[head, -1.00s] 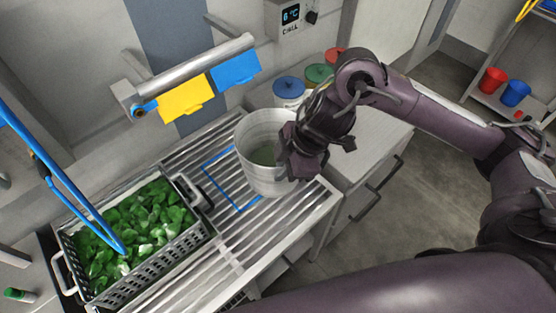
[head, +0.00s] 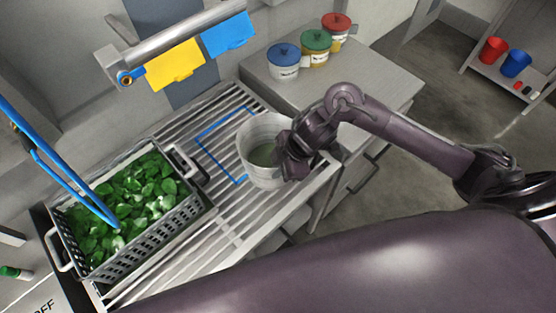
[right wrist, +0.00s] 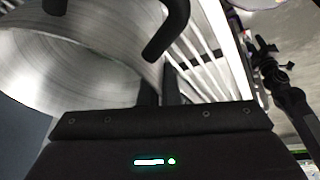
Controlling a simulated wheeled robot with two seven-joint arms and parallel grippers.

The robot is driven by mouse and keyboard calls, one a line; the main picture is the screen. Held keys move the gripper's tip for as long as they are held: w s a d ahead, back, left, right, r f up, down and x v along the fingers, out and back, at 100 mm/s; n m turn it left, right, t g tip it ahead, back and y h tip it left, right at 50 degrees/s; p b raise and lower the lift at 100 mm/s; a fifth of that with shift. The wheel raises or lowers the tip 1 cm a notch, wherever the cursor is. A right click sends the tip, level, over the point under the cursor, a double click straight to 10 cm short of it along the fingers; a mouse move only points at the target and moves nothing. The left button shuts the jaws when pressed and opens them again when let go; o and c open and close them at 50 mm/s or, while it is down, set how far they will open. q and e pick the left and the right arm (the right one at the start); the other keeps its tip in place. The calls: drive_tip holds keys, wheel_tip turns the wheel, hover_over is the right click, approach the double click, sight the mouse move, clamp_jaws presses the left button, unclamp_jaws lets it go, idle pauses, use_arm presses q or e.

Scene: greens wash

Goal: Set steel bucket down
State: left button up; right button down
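The steel bucket (head: 254,128) is upright at the right part of the slatted drainboard, overlapping the right side of a blue outline (head: 214,158). Greenish contents show inside it. Whether its base touches the slats is hard to tell. My right gripper (head: 288,160) is at the bucket's right rim and appears shut on it, though the fingertips are partly hidden. The bucket's brushed wall fills the upper left of the right wrist view (right wrist: 95,70), beside dark finger parts. My left gripper is not in view.
A perforated basket (head: 160,234) of green leaves stands left of the bucket, with a blue hose (head: 65,180) hanging over it. Lidded tubs, blue (head: 284,66), green (head: 316,46) and red (head: 338,28), stand on the counter behind. The drainboard's front edge is close to the bucket.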

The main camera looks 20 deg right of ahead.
drive_tip(key=shift+w+f, duration=0.15)
drive_tip(key=shift+f, duration=0.1)
drive_tip(key=c, duration=2)
unclamp_jaws()
drive_tip(key=shift+f, duration=0.15)
drive_tip(key=shift+c, duration=0.2)
drive_tip(key=o, duration=0.4)
drive_tip(key=shift+c, duration=0.2)
drive_tip(key=v, duration=1.2)
drive_tip(key=shift+s, duration=0.25)
